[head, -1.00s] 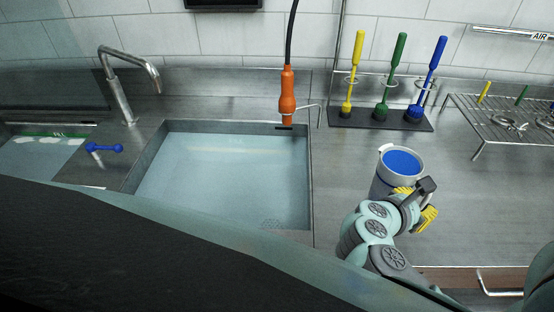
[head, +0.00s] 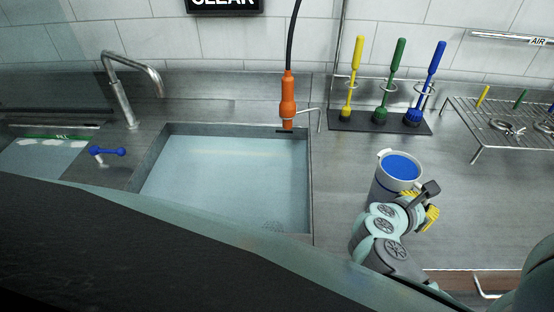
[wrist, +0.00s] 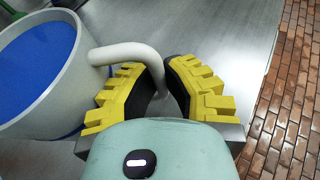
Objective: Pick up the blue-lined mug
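The blue-lined mug (head: 386,189) is pale grey outside with a blue inside. It stands upright on the steel counter, right of the sink. In the wrist view the mug (wrist: 85,82) fills the left side, and its pale handle (wrist: 130,52) reaches right between my fingers. My gripper (wrist: 157,78) has yellow ribbed fingers with dark pads. In the head view my gripper (head: 420,208) is at the mug's near right side, partly hidden by my wrist.
A water-filled sink (head: 225,180) lies left of the mug. An orange hanging handle (head: 288,100) is above its far right corner. Behind stands a brush rack (head: 362,121) with yellow, green and blue brushes. A wire rack (head: 500,127) stands at right. The counter between is clear.

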